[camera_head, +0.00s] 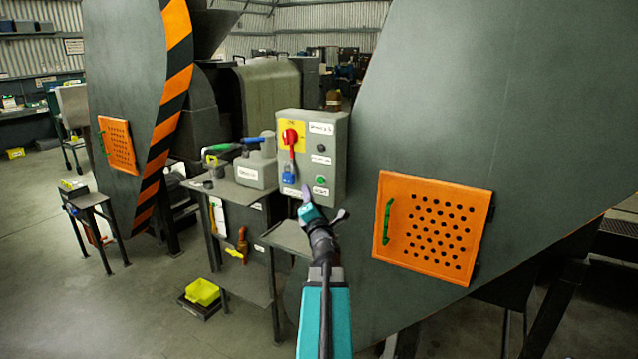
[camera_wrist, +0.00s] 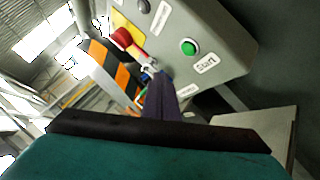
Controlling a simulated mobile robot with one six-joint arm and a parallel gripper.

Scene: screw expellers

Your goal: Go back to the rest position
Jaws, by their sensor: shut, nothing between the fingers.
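My gripper (camera_head: 306,194) is shut and empty, just in front of the lower part of a grey control box in the head view. In the wrist view my gripper (camera_wrist: 160,80) shows as dark fingers pointing toward the same box (camera_wrist: 215,25). The control box (camera_head: 333,150) carries a red rotary switch (camera_head: 291,137) on a yellow plate, a blue padlock (camera_head: 289,173) hanging below it, and a green start button (camera_head: 321,180). The green button (camera_wrist: 188,47) also shows in the wrist view, right of the fingers. I cannot tell whether the fingertips touch the box.
A large grey machine guard with an orange perforated door (camera_head: 433,226) stands close on the right. Left of the box is a bench (camera_head: 228,187) with tools. Open floor (camera_head: 60,290) is at the left.

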